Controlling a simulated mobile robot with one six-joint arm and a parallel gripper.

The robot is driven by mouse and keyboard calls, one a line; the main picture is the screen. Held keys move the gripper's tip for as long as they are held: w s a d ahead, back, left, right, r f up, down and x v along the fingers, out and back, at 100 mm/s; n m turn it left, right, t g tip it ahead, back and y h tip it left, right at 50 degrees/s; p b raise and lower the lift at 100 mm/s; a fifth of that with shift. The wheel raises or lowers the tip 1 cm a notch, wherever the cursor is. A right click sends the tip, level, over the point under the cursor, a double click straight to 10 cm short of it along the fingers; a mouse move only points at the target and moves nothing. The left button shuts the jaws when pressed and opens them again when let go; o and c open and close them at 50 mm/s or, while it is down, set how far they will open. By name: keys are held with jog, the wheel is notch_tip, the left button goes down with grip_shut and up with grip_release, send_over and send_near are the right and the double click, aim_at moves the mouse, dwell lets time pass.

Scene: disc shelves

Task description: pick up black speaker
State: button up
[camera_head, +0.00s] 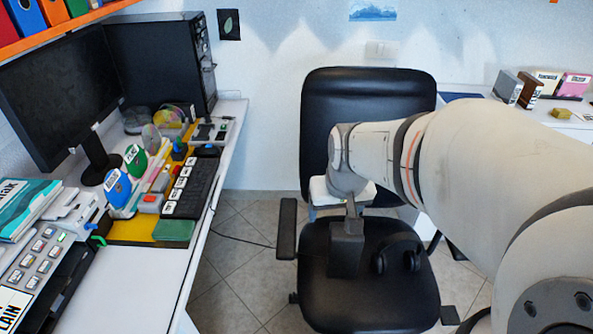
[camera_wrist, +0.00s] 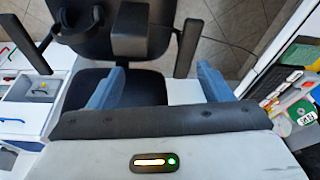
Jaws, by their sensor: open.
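A dark, box-shaped thing that looks like the black speaker (camera_head: 346,256) stands upright on the seat of the black office chair (camera_head: 350,300). It also shows near the top of the wrist view (camera_wrist: 143,32), beyond my fingertips. My gripper (camera_wrist: 158,80) is open, with its two blue fingers wide apart and nothing held between them. In the head view my gripper hangs over the chair in front of the backrest, above the speaker and apart from it. My wrist partly hides the backrest, and the fingers are mostly hidden there.
Black headphones (camera_head: 398,252) lie on the seat just right of the speaker. The chair has armrests (camera_head: 286,229) at its sides. A cluttered desk (camera_head: 132,280) with a monitor (camera_head: 62,95) is on the left, and another desk with small boxes (camera_head: 530,90) is at the back right.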

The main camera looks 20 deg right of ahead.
aim_at(343, 250)
jog(key=o, duration=0.6)
jog(key=w+d+f+b, duration=0.3)
jog(key=f, duration=0.3)
jog(key=w+d+f+m+b, duration=0.1)
jog(key=w+d+f+b, duration=0.2)
jog(key=f, duration=0.3)
jog(key=w+d+f+m+b, duration=0.1)
jog(key=w+d+f+b, duration=0.2)
jog(key=f, duration=0.3)
jog(key=shift+w+d+f+t+h+b, duration=0.25)
jog(key=shift+w+f+t+h+b, duration=0.15)
jog(key=shift+b, duration=0.2)
jog(key=shift+c, duration=0.2)
jog(key=b+x, duration=0.2)
jog(key=x, duration=0.5)
